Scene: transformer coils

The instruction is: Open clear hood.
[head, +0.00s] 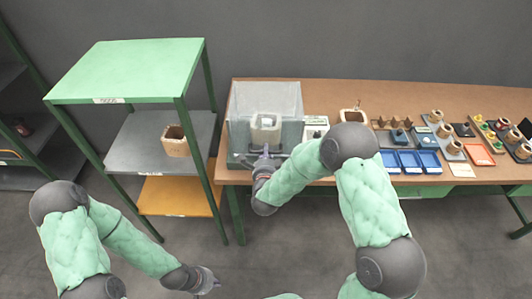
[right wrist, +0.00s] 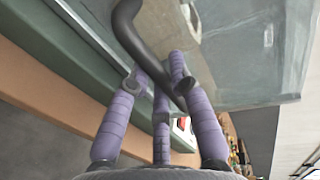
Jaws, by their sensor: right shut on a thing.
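The clear hood (head: 280,93) stands on the left end of the brown table, down over its grey-green base. A pale block with an opening (head: 265,127) shows through it. My right gripper (head: 263,160) is at the hood's front edge. In the right wrist view its purple fingers (right wrist: 163,80) are closed around a dark curved handle (right wrist: 132,33) beside the clear panel (right wrist: 255,55). My left gripper (head: 207,281) hangs low over the floor, away from the table; its jaws are too small to read.
Left of the table stands a green-framed shelf (head: 130,68) with a tan block (head: 175,141) on its middle level. Right of the hood are a small white device (head: 315,124), blue trays (head: 408,161) and several coil parts. My right arm crosses the table's front edge.

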